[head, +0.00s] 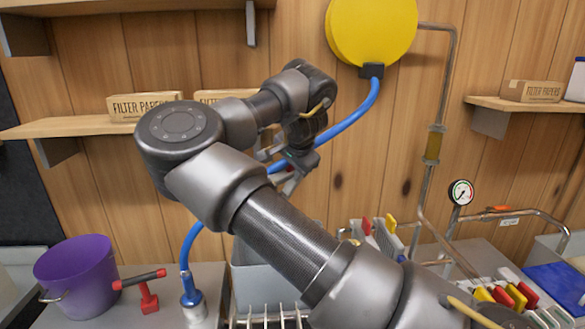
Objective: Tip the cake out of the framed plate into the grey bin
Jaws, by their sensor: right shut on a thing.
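My right arm crosses the view from the lower right and bends back over the bench. Its gripper (287,180) is shut, high above the grey bin, and partly hidden by my own arm links. What it holds, taken to be the framed plate, hardly shows, and I cannot see a cake or how the plate is tilted. The grey bin (250,279) stands on the bench below, its right side and inside largely covered by my forearm. My left gripper is not in view.
A blue hose (348,123) runs behind the gripper to a yellow disc (372,30). A purple bucket (76,280) and a red-handled valve (147,290) stand left. Racked plates with red and yellow ends (378,236) stand right of the bin. A gauge (461,192) and pipes are farther right.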

